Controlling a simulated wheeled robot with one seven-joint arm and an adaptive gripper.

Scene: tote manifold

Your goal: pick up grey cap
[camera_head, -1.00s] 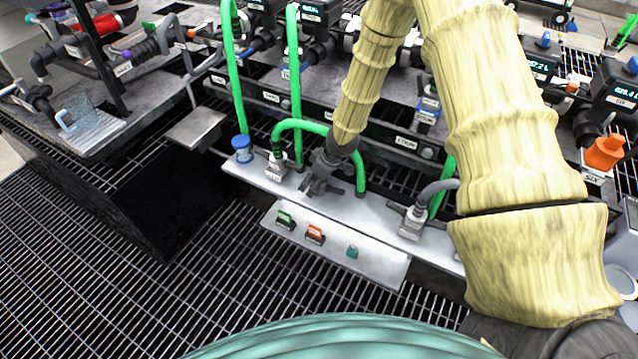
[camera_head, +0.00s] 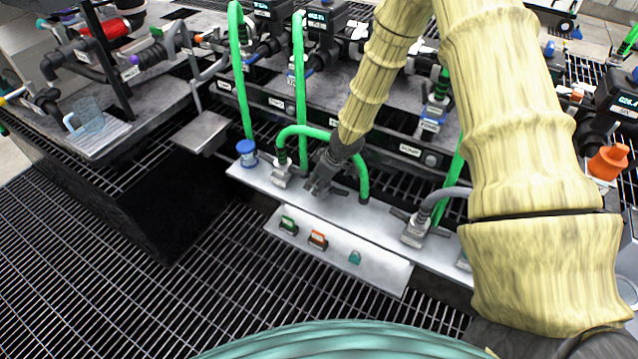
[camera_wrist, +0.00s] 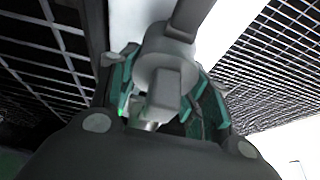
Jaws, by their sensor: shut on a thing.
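My gripper (camera_head: 318,187) is low over the light metal shelf (camera_head: 381,222), between the green-hose fitting and the grey-hose fitting. In the wrist view my gripper (camera_wrist: 165,105) has its teal finger pads on both sides of a grey rounded part, which I take to be the grey cap (camera_wrist: 163,72). It is shut on this cap. A grey bar runs up from the cap in that view. The cap's lower end is hidden by the gripper, and I cannot tell whether it touches the shelf.
A blue cap (camera_head: 246,152) stands at the shelf's left end. A green-hose fitting (camera_head: 282,172) is close left of my gripper, and a grey-hose fitting (camera_head: 415,230) is to the right. The lower panel (camera_head: 385,268) carries small green, orange and teal parts. Open floor grating lies in front.

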